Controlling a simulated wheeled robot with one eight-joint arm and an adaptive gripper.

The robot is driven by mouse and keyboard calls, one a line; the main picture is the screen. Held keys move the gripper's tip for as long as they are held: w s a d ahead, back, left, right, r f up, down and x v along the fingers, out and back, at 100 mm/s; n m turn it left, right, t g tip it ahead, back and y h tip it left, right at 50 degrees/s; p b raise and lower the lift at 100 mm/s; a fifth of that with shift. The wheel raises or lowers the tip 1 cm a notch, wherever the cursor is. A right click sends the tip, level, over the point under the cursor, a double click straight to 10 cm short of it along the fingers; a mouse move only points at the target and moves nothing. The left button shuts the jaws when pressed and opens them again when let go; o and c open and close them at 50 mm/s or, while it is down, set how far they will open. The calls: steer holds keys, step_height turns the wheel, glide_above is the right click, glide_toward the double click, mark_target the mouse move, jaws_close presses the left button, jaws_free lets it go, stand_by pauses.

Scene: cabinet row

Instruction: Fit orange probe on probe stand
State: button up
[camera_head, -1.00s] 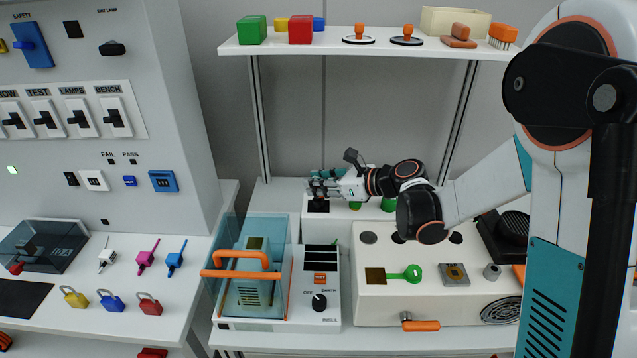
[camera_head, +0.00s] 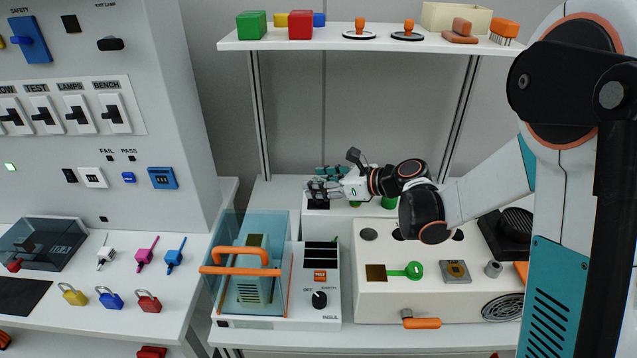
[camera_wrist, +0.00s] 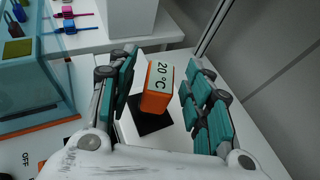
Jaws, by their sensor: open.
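The orange probe (camera_wrist: 155,103) is a block with a "20 °C" label on its pale face. In the wrist view it stands over a black square on a white stand (camera_wrist: 172,137). I cannot tell whether it is fully seated. My gripper (camera_wrist: 161,64) is open, with teal-padded fingers on both sides of the probe and a visible gap at the right. In the head view my gripper (camera_head: 323,183) is over the back of the bench, above the black patch of the white stand (camera_head: 317,204). The probe is not distinguishable there.
A clear blue cover with an orange handle (camera_head: 240,256) stands at front left. A white panel box with a green key (camera_head: 411,270) is at front right. Green parts (camera_head: 389,203) sit right of the stand. A loaded shelf (camera_head: 340,43) hangs above.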

steer(key=v, duration=1.1)
steer(key=shift+d, duration=0.2)
steer(key=shift+s+r, duration=0.1)
